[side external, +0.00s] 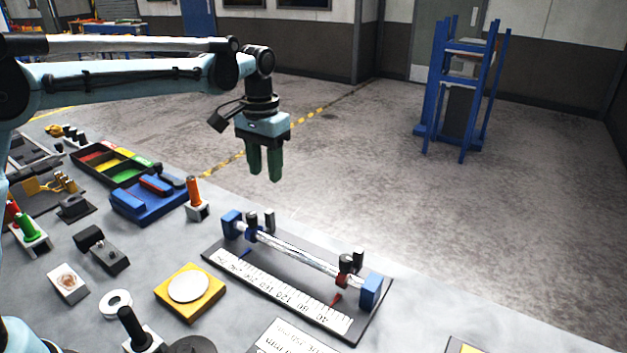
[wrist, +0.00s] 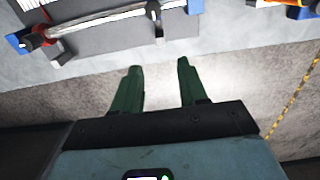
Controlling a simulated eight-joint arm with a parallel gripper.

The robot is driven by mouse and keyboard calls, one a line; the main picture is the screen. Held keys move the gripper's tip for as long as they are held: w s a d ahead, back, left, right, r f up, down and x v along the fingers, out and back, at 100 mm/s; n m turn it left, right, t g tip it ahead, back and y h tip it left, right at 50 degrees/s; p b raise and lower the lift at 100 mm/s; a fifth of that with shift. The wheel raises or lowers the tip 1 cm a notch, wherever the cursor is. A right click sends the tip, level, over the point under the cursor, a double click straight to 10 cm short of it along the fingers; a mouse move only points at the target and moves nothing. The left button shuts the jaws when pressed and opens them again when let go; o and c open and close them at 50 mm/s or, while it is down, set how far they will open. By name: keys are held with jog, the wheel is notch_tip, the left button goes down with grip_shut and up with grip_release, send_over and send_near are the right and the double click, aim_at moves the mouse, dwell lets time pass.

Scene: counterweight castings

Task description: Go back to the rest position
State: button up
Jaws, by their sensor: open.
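My gripper (side external: 265,166) hangs above the back edge of the table in the side external view, its green fingers pointing down. In the wrist view my gripper (wrist: 157,68) has its two fingers apart with nothing between them. The nearest fixture is a balance beam rig (side external: 300,257), a silvery bar between blue end blocks with a ruler scale on a dark base. The rig also shows at the top left of the wrist view (wrist: 100,21), apart from the fingers.
A blue tray (side external: 150,203), a compartment box (side external: 112,165), an orange peg in a white holder (side external: 195,196) and a yellow block with a white disc (side external: 190,288) stand on the table (side external: 235,330). A blue rack (side external: 462,90) stands on the open floor behind.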

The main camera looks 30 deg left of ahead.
jog(key=s+a+r+t, duration=0.1)
jog(key=s+r+t, duration=0.25)
jog(key=s, duration=0.65)
jog(key=s+a+f+t, duration=0.1)
jog(key=s+f+t, duration=0.2)
jog(key=s, duration=0.6)
jog(key=shift+f+t, duration=0.35)
jog(key=shift+f, duration=0.55)
jog(key=shift+o, duration=0.3)
